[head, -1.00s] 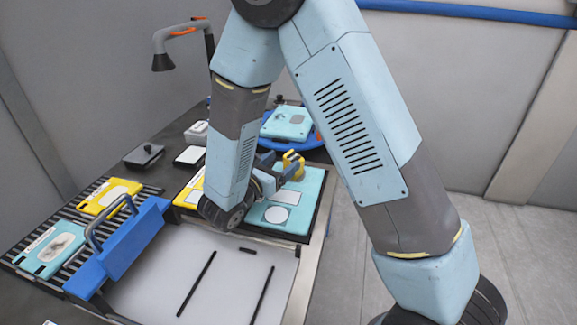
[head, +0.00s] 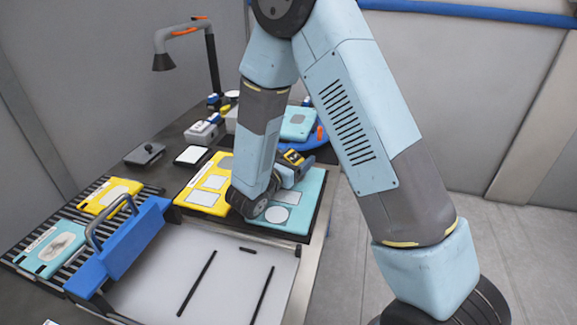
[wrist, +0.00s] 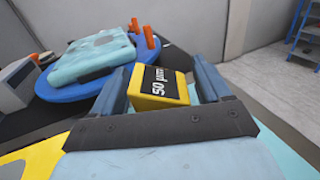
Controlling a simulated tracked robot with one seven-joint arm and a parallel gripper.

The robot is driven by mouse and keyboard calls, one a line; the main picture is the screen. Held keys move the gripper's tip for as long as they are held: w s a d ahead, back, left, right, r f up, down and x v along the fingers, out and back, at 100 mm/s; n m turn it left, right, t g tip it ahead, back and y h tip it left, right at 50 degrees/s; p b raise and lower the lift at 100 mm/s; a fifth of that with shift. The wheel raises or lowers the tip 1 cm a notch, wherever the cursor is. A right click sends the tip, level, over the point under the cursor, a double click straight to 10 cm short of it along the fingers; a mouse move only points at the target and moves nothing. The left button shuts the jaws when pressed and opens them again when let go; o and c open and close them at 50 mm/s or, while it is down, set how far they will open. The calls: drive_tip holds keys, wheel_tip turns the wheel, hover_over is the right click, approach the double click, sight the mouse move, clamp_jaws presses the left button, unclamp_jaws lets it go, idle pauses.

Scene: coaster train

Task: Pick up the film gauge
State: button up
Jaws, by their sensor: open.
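The film gauge (wrist: 160,86) is a yellow block with a black face marked "50 µm". In the wrist view it stands between the two blue fingers of my gripper (wrist: 162,78), which is open. The left finger looks close to it and a narrow gap shows on the right; contact cannot be told. Its lower part is hidden behind the gripper's dark front edge. In the head view the gauge (head: 292,157) shows its dark top and yellow edge beside my gripper (head: 292,168), above the far part of the light-blue plate (head: 296,198).
A yellow plate (head: 190,195) lies left of the light-blue one. Behind stands a blue round stand (wrist: 60,92) with a light-blue case (wrist: 92,60) and orange pegs. A lamp (head: 163,62) stands at the back left.

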drive_tip(key=shift+c, duration=0.2)
drive_tip(key=c, duration=1.2)
drive_tip(key=shift+r, duration=0.1)
drive_tip(key=shift+c, duration=0.2)
